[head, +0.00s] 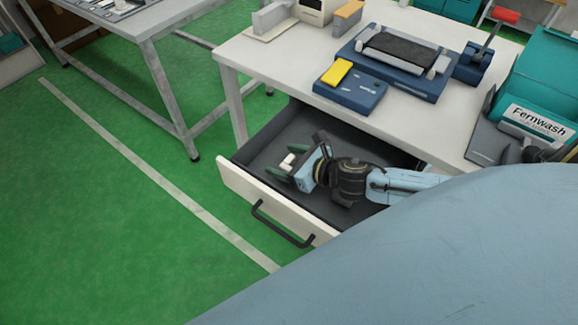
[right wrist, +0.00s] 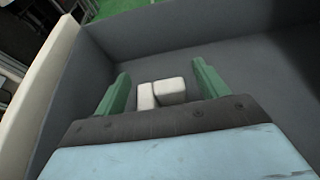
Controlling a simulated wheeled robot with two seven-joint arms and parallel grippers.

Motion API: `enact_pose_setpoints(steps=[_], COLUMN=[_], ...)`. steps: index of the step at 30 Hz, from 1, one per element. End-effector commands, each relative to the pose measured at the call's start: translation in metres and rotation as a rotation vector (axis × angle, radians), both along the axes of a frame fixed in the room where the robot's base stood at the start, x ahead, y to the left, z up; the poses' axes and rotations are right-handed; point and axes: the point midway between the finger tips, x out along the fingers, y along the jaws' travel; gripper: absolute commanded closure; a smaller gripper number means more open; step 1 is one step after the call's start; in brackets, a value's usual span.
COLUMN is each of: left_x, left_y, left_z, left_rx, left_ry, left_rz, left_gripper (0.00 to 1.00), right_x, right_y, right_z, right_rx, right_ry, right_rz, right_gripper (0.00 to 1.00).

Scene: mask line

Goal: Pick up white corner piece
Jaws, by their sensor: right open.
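The white corner piece (right wrist: 168,91) lies on the grey floor of the open drawer. In the right wrist view it shows as two white blocks side by side, between the two green fingers. In the head view a small part of the white corner piece (head: 288,161) shows at the fingertips. My right gripper (head: 280,165) reaches into the drawer and is open, with its fingers on either side of the piece. In the right wrist view the right gripper (right wrist: 160,85) has gaps between each finger and the piece. My left gripper is not in view.
The drawer (head: 262,205) has a white front with a black handle and hangs open under a white table (head: 285,55). On the table are a blue fixture (head: 395,65), a blue box with a yellow pad (head: 345,85), and a teal Fernwash bin (head: 540,85). Green floor lies left.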

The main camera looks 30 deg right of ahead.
Motion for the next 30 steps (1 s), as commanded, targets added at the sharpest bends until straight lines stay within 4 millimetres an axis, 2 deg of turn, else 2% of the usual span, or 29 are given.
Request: enact_pose_setpoints(steps=[8, 19, 30], left_x=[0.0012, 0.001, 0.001], left_y=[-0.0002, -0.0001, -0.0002], left_z=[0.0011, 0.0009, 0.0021], left_rx=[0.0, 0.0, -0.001], left_ry=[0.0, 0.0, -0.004], left_rz=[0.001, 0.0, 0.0], left_gripper=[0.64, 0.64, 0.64], right_x=[0.0022, 0.0022, 0.0023], right_y=[0.0012, 0.0011, 0.001], right_z=[-0.0015, -0.0012, 0.0023], right_rx=[0.0, 0.0, 0.0], right_ry=[0.002, 0.001, 0.0], right_rz=[0.0, 0.0, 0.0], right_gripper=[0.27, 0.74, 0.75])
